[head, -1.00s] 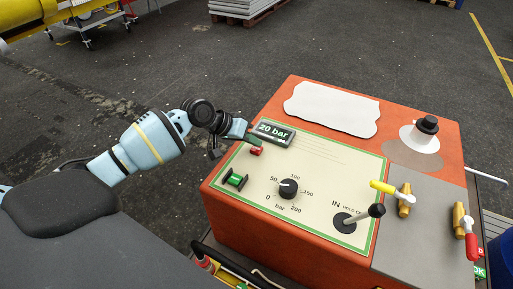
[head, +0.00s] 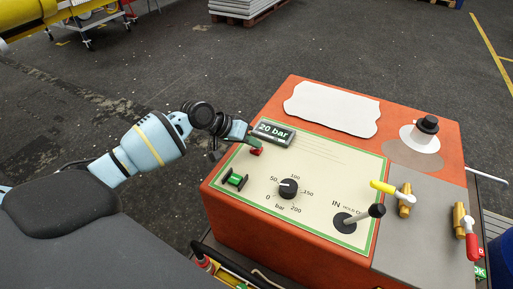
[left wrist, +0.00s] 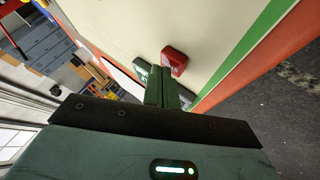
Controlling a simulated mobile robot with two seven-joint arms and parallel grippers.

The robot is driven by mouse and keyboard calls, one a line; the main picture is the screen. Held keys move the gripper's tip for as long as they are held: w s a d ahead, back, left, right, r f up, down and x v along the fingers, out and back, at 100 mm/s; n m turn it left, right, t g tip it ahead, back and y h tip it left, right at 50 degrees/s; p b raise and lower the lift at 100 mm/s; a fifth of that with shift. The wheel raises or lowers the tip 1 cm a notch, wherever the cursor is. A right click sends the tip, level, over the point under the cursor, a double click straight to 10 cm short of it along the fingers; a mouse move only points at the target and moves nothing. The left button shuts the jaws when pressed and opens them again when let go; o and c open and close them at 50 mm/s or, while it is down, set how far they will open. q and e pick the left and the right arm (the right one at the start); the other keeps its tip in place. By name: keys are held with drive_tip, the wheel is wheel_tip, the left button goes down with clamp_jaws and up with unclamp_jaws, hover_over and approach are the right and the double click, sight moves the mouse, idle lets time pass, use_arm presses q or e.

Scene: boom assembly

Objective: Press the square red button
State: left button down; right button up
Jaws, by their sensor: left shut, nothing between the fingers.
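The square red button (head: 256,152) is on the cream panel of the orange box, just below the "20 bar" display (head: 273,132). My left gripper (head: 250,140) is shut and empty, with its tips at the upper edge of the button. In the left wrist view the red button (left wrist: 175,60) shows just beyond and right of the shut green fingers (left wrist: 162,82). I cannot tell whether the tips touch it. My right gripper is not in view.
A green button-like part (head: 235,180) sits below on the panel. A black dial (head: 288,189), a lever (head: 360,217) and yellow and red valves are farther right. Open dark floor lies left of and behind the orange box (head: 240,215).

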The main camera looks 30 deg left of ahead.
sight(253, 149)
use_arm(q)
drive_tip(key=shift+f, duration=0.3)
idle(0.5)
drive_tip(key=shift+r, duration=0.1)
drive_tip(key=shift+r+p, duration=0.7)
drive_tip(key=shift+r, duration=0.2)
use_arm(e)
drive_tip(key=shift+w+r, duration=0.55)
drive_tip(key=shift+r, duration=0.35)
use_arm(q)
drive_tip(key=shift+r+p, duration=0.8)
drive_tip(key=shift+r, duration=0.4)
drive_tip(key=shift+r+p, duration=0.9)
drive_tip(key=shift+r, duration=0.5)
drive_tip(key=shift+f, duration=0.15)
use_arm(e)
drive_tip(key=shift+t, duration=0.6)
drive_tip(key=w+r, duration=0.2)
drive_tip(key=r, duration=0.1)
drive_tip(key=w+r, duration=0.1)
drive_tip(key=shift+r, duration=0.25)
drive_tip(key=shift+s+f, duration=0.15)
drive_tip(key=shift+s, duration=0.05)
